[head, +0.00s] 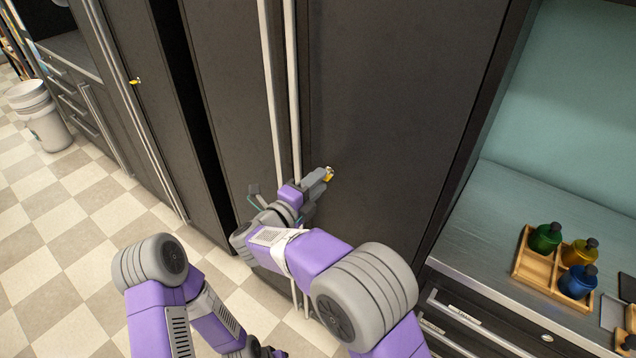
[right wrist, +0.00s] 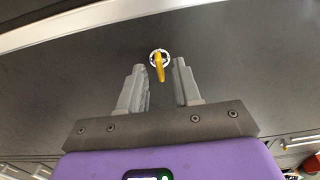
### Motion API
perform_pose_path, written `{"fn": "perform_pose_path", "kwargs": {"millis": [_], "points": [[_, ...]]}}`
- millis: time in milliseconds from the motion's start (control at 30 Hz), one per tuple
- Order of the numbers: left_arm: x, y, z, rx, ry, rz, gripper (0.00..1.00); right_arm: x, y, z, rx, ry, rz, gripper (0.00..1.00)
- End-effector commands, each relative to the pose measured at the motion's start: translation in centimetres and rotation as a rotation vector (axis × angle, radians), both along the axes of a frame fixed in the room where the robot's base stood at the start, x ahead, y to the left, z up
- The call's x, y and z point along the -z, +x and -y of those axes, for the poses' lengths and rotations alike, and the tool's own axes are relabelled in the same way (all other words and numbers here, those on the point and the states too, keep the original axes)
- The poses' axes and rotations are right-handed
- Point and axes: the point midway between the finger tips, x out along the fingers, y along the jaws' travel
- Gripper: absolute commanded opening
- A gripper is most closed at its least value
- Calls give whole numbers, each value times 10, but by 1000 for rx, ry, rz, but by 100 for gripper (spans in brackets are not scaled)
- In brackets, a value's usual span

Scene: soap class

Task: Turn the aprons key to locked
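A small yellow key (head: 329,174) sits in a lock on the dark cabinet door (head: 400,110). In the right wrist view the key (right wrist: 159,68) stands in a round silver lock, its yellow part pointing down in the picture and slightly tilted. My right gripper (head: 318,180) is at the key. In the right wrist view the gripper (right wrist: 160,70) is open, its two grey fingers on either side of the key with gaps to both. My left arm shows at the lower left; its gripper (head: 262,352) is at the bottom edge, mostly cut off.
Two long pale vertical handles (head: 280,90) run beside the right gripper. Another yellow key (head: 135,81) sits in a door farther left. A wooden tray (head: 535,275) with green, yellow and blue bottles stands on the counter at right. White buckets (head: 42,118) stand at far left.

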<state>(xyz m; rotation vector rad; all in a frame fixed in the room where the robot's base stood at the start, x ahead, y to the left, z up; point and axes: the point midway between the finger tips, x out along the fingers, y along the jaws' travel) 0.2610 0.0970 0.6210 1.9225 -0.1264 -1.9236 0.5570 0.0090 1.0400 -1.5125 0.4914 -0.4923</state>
Motion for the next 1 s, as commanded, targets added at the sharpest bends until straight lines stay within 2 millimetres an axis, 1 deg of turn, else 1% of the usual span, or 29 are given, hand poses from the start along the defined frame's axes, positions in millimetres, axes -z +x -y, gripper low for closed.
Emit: {"fn": "perform_pose_path", "kwargs": {"millis": [100,333,367,400,567,1000], "points": [[1,0,0,0,0,0,0,0,5,4,1,0,0,33],[1,0,0,0,0,0,0,0,6,4,0,-1,-1,33],[1,0,0,0,0,0,0,0,6,4,0,-1,-1,31],[1,0,0,0,0,0,0,0,6,4,0,-1,-1,25],[1,0,0,0,0,0,0,0,6,4,-1,-1,-1,1],[1,0,0,0,0,0,0,0,6,4,-1,-1,-1,0]]}}
